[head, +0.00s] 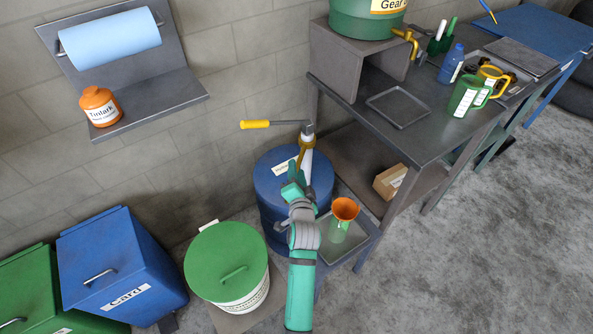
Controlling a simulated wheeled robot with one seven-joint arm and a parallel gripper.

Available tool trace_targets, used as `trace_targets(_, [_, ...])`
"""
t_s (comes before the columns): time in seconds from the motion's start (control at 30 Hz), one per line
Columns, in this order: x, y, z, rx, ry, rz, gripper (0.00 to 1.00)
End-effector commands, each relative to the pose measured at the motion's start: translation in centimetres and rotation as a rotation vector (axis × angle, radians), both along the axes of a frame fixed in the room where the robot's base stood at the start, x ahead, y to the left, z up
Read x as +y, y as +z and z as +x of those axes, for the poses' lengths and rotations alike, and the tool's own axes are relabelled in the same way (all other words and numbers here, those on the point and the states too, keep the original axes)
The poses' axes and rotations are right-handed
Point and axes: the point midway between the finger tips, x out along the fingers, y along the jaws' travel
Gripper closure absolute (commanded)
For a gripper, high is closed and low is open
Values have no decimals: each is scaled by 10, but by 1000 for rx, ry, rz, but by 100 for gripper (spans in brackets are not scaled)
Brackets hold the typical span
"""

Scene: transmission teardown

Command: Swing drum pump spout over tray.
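The blue drum (268,190) stands on the floor at the middle of the head view. Its pump (308,130) rises from the top, with a yellow-gripped handle (256,124) pointing left and a yellow collar below the head. The spout cannot be made out clearly; my arm covers that area. The tray (363,246) is right of the drum and holds a clear greenish bottle (336,233) with an orange funnel (345,208) on top. My gripper (297,174) is at the pump, in front of the drum. Its fingers are too small and overlapped to read, and contact is unclear.
A green-lidded bin (226,260) stands left of the drum, with blue (120,265) and green (40,295) bins beyond. The dark metal bench (440,130) is close on the right, a cardboard box (390,181) on its lower shelf. Floor at lower right is clear.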

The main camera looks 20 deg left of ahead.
Motion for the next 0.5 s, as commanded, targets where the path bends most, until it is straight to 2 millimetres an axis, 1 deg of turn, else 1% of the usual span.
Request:
trace_targets(0.13, [4,-1,6,-1,2,-1,68])
trace_targets(0.37, [4,-1,6,-1,2,0,68])
trace_targets(0.4, [4,-1,6,-1,2,-1,70])
trace_targets(0.47, [4,-1,6,-1,2,-1,84])
trace_targets(0.5, [4,-1,6,-1,2,-1,94])
